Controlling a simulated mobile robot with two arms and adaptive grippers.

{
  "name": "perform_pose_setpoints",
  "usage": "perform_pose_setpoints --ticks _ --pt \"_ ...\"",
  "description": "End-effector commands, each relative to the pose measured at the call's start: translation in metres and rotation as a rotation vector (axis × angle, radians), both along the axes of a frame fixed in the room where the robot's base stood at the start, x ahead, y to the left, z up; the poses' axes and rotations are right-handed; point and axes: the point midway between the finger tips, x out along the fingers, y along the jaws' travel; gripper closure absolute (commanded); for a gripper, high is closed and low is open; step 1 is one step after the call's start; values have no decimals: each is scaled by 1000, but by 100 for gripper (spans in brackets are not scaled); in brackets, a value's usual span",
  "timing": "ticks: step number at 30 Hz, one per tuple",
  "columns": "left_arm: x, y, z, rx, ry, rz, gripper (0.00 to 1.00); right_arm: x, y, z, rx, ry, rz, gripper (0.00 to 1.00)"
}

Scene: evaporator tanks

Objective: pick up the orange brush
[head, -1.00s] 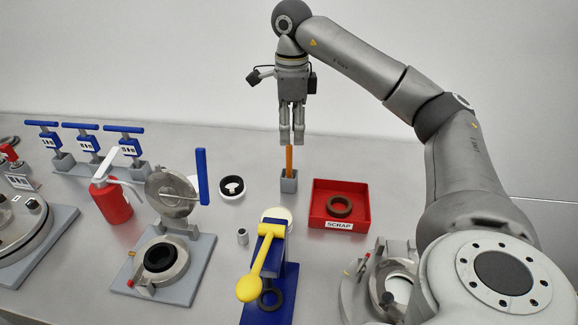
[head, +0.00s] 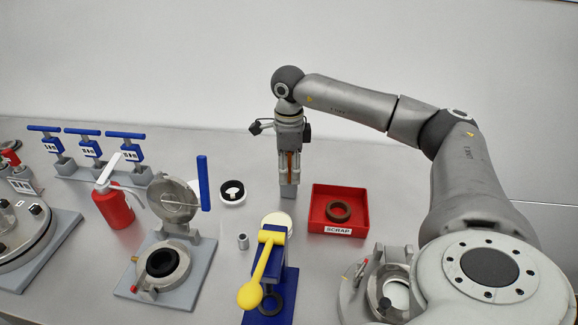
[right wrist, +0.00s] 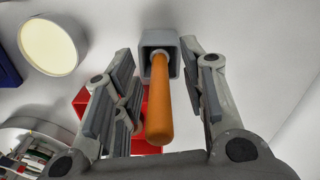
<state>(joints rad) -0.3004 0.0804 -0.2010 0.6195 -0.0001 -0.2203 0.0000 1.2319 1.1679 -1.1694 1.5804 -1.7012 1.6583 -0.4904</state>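The orange brush (right wrist: 158,105) stands upright in a small grey square holder (right wrist: 152,42), with its handle toward my right wrist camera. In the head view a strip of the brush (head: 289,161) shows between the fingers above the holder (head: 288,191). My right gripper (head: 289,178) has come down around the handle, its fingers reaching close to the holder. In the right wrist view the fingers (right wrist: 160,85) are open, one on each side of the handle, with gaps on both sides. My left gripper is not in view.
A blue press with a yellow lever (head: 262,270) stands in front. A red bottle (head: 114,208) is farther left.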

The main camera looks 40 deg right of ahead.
Motion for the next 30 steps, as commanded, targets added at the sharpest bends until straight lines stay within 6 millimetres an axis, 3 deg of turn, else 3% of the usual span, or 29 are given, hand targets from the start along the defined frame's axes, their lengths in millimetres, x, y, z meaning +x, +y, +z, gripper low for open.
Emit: perform_pose_setpoints --ticks 3,12,23,30 --pt "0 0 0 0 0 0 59 0 0 0 0 0 0 64" --pt "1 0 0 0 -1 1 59 0 0 0 -1 1 0 100" --pt "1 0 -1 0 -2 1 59 0 0 2 0 0 0 100" --pt "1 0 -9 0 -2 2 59 1 0 19 1 -3 1 100"
